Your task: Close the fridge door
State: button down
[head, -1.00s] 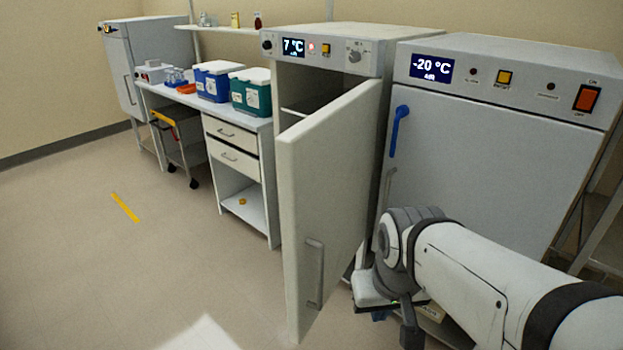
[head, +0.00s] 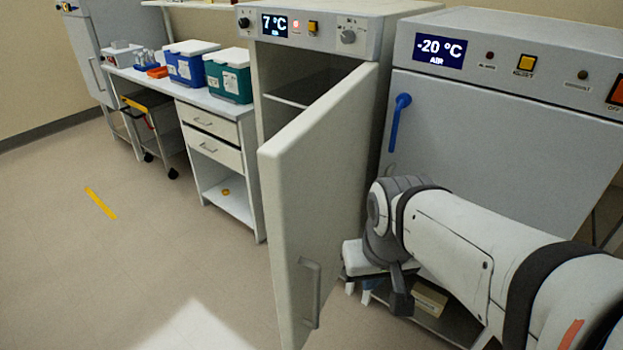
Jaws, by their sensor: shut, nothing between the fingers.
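The fridge is the pale cabinet (head: 400,40) with the 7 °C display, in the middle of the head view. Its door (head: 315,190) stands wide open, swung out toward me, with a vertical grey handle (head: 309,290) low on its outer face. Part of the dark interior and a shelf (head: 291,97) show behind the door. My gripper (head: 401,303) looks like the small dark end below my arm's grey wrist. It is shut and empty, right of the door in the picture and apart from the handle. The gripper is small here, so its fingers are hard to make out.
A -20 °C freezer (head: 480,135) with a blue handle (head: 398,122) stands right of the fridge, behind my arm. Left are a drawer bench (head: 210,125), blue (head: 188,70) and green (head: 229,82) boxes, and a cart (head: 165,140).

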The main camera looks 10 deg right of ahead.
aim_at(313, 173)
jog(key=k, duration=1)
jog(key=u, duration=0.25)
jog(key=i, duration=0.65)
jog(key=u, duration=0.05)
